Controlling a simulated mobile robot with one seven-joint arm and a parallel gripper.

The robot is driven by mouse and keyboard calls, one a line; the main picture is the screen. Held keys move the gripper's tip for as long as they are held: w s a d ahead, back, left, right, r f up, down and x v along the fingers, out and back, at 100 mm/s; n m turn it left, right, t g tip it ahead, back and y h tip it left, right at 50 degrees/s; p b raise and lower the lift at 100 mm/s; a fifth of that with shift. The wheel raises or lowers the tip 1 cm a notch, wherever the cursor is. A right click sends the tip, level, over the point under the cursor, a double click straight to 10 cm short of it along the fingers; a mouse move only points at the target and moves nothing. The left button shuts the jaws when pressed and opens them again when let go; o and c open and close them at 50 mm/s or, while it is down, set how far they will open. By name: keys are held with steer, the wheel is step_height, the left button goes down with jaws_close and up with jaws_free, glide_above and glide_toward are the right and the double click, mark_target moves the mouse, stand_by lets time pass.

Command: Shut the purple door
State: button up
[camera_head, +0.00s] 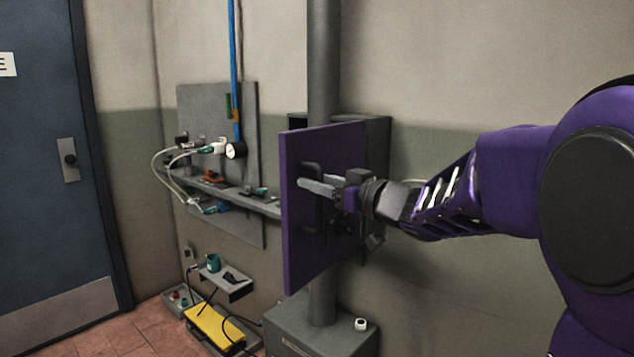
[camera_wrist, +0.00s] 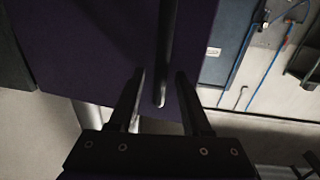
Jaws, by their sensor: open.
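The purple door (camera_head: 300,225) stands open on a dark grey cabinet (camera_head: 377,140) mounted at the grey column. It swings out toward the camera side. A dark bar handle (camera_head: 309,170) is on its face. My gripper (camera_head: 318,187) is in front of the door at handle height, its fingers pointing left. In the wrist view the purple door (camera_wrist: 90,45) fills the upper left, and the handle (camera_wrist: 166,50) runs down to between the two open fingers of my gripper (camera_wrist: 160,85). I cannot tell whether a finger touches the handle. The cabinet's inside is mostly hidden by the door.
A grey panel (camera_head: 215,105) with hoses, a gauge (camera_head: 236,150) and a rail is left of the door. Below are a small shelf (camera_head: 229,284) and a yellow block (camera_head: 215,328). A grey base box (camera_head: 320,335) stands under the column. A blue room door (camera_head: 45,190) is far left.

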jaws_close()
stand_by(0.3)
stand_by(1.2)
